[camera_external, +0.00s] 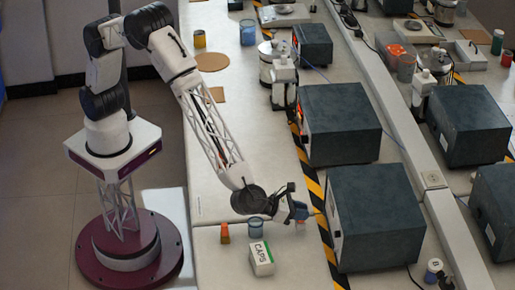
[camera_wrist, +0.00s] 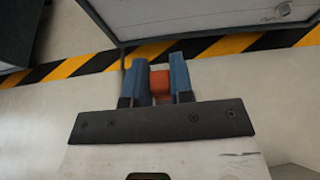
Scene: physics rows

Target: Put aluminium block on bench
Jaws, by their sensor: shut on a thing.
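My gripper (camera_external: 298,210) is low over the bench (camera_external: 216,175), near its striped edge strip. In the wrist view, the blue fingers of my gripper (camera_wrist: 159,75) are shut on an orange-brown block (camera_wrist: 160,83). In the external view the held block is mostly hidden by the fingers, and I cannot tell whether it touches the bench. A separate small orange block (camera_external: 225,233) stands on the bench to the left of the gripper. No clearly silvery block can be made out in either view.
A white CAPS box (camera_external: 261,259) and a blue-grey cup (camera_external: 255,228) stand close by on the bench. A large dark instrument box (camera_external: 375,220) stands just right of the gripper, beyond black-and-yellow tape (camera_external: 322,232). The bench's left part is mostly bare.

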